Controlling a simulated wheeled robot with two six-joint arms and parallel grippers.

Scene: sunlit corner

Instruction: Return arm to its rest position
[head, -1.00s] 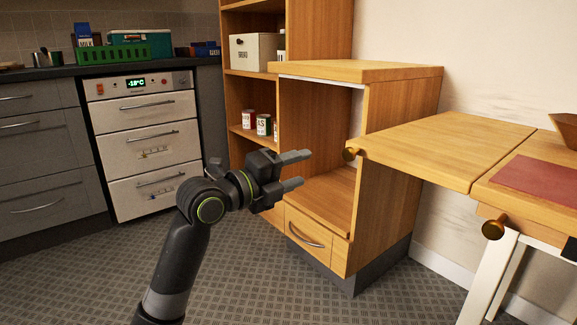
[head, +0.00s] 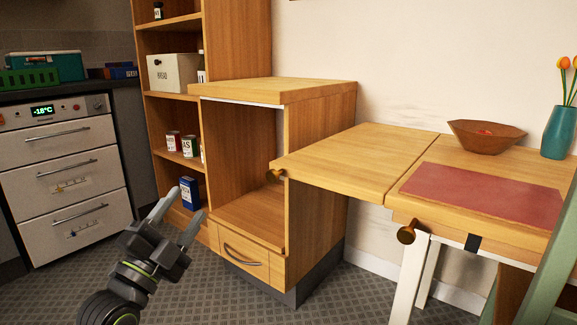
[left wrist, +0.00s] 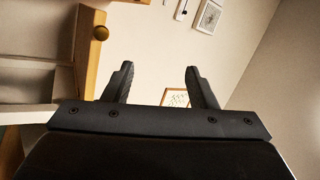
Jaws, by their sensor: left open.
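My left gripper (head: 176,215) is at the lower left of the head view, its two grey fingers spread and pointing up. It is open, with nothing between the fingers. It shows in front of the wooden shelf unit and left of the open cabinet, above the floor. In the left wrist view the gripper (left wrist: 158,84) is also open and empty, with wall and framed pictures behind it. My right gripper is not in view.
The open wooden cabinet (head: 320,92) with a drawer (head: 243,257) stands mid-view. A wooden table leaf (head: 350,160) with a knob juts toward it. A bowl (head: 486,137), teal vase (head: 558,132) and red mat (head: 480,195) are on the right. Patterned floor shows in front.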

